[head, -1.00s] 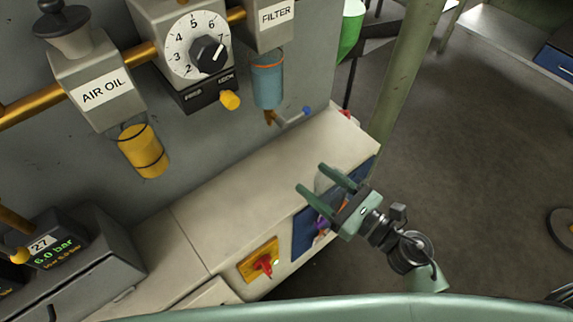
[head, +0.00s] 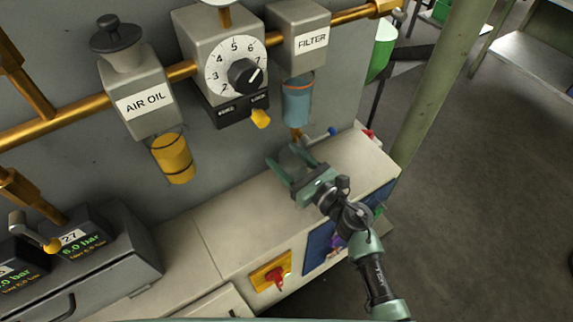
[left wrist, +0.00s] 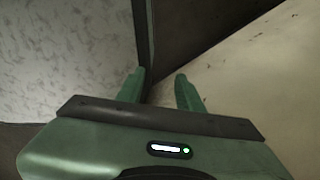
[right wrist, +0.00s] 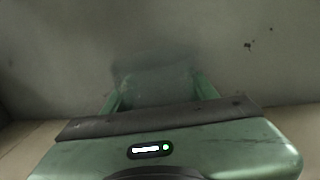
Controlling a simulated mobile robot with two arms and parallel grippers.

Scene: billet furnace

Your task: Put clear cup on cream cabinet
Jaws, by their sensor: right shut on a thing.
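The cream cabinet (head: 228,222) runs along the foot of the grey panel in the head view. My right gripper (head: 282,155) is over its right part, close to the panel, shut on the clear cup (head: 297,160). The cup is see-through and faint between the fingers. It also shows as a hazy shape between the fingers in the right wrist view (right wrist: 155,82). I cannot tell whether its base touches the cabinet top. My left gripper (left wrist: 160,82) shows only in the left wrist view, its fingers apart with nothing seen between them.
A yellow oil bowl (head: 172,158) hangs further left. A dark grey gauge box (head: 115,250) stands at left. The cabinet top between is clear. A green post (head: 440,85) stands at right.

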